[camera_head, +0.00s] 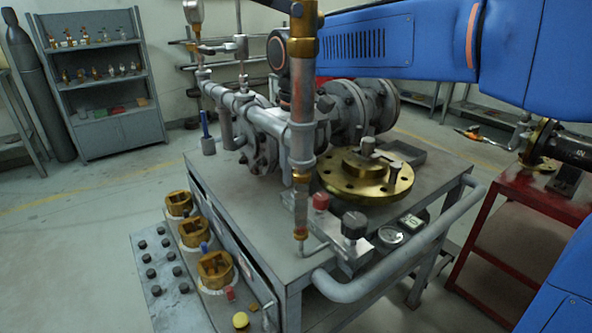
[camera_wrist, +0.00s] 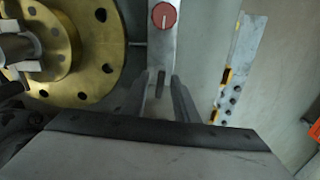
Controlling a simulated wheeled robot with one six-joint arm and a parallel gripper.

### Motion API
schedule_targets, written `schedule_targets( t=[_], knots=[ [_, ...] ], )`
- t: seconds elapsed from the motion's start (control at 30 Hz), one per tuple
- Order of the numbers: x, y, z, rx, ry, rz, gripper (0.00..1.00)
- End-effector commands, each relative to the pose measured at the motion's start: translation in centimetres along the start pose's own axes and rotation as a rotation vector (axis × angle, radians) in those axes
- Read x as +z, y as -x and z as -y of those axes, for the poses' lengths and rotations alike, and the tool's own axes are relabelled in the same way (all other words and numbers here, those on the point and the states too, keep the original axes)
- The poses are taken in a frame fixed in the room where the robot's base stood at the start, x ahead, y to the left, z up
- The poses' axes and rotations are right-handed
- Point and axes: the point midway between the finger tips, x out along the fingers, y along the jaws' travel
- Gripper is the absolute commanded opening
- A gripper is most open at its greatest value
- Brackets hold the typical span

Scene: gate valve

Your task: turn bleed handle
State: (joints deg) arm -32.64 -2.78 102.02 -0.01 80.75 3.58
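In the wrist view, the two grey fingers of my gripper (camera_wrist: 167,88) stand apart with a gap between them. A grey bar lies beyond the fingertips, and contact with it cannot be told. A red round knob (camera_wrist: 164,15) with a white line shows past them. In the head view, a red knob (camera_head: 320,202) stands on the bench, left of a black knob (camera_head: 354,224). A thin bent lever (camera_head: 317,247) sits at the foot of the upright pipe (camera_head: 302,105). I cannot tell which part is the bleed handle.
A brass flange (camera_head: 365,182) lies on the grey bench and fills the left of the wrist view (camera_wrist: 93,75). Pipework (camera_head: 240,105) crosses the bench. A tubular rail (camera_head: 345,291) edges its front. A red table (camera_head: 520,190) stands at right.

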Motion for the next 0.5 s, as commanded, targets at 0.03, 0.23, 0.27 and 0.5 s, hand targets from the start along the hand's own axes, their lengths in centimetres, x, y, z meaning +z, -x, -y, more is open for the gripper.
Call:
schedule_targets(
  t=[0.03, 0.23, 0.27, 0.5],
  knots=[
    [0.01, -0.13, 0.0, 0.0, 0.0, 0.0, 0.27],
    [0.0, -0.18, 0.0, 0.0, 0.0, 0.0, 0.27],
    [0.0, -0.18, 0.0, 0.0, 0.0, 0.0, 0.27],
    [0.0, -0.16, 0.0, 0.0, 0.0, 0.0, 0.0]
  ],
)
